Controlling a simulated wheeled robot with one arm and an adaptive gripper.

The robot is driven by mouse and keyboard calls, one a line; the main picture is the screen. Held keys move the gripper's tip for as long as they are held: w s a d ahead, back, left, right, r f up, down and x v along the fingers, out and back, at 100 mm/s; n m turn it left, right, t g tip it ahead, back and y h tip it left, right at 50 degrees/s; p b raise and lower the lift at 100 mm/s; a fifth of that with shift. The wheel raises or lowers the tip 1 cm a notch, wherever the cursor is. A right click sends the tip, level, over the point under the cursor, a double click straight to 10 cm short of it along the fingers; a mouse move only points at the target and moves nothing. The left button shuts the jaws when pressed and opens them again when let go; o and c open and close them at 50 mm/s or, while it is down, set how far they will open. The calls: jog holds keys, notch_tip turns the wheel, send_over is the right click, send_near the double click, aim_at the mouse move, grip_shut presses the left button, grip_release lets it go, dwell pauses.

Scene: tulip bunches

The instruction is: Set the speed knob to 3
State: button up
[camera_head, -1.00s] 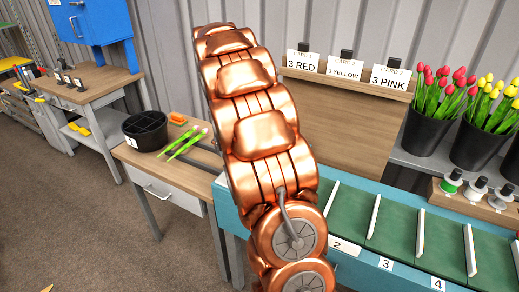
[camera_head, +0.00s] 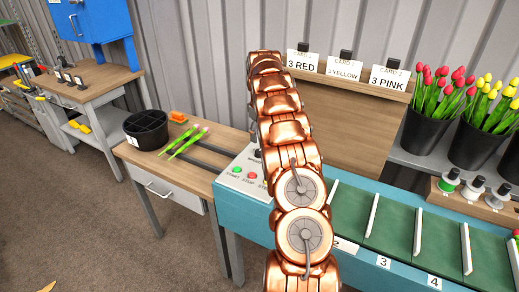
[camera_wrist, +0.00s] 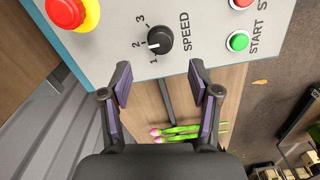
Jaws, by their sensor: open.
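The black speed knob (camera_wrist: 160,40) is on the grey control panel (camera_wrist: 110,45) in the wrist view, beside the word SPEED and the numbers 1, 2 and 3. Its white mark points left, nearest to the 2, though its exact setting is hard to tell. My gripper (camera_wrist: 160,78) is open and empty, its two fingertips apart and just below the knob in the picture, not around it. In the head view the panel (camera_head: 236,178) is partly covered by my copper arm, which also hides my gripper.
A red button on a yellow base (camera_wrist: 68,12) and a green START button (camera_wrist: 238,42) flank the knob. Tulips (camera_head: 186,142) and a black bucket (camera_head: 146,130) are on the wooden table. The green conveyor (camera_head: 398,222) has white dividers.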

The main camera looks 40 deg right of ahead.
aim_at(259, 151)
jog(key=shift+f+p, duration=1.4)
jog(key=shift+f, duration=2.4)
jog(key=shift+c, duration=0.3)
jog(key=c, duration=1.1)
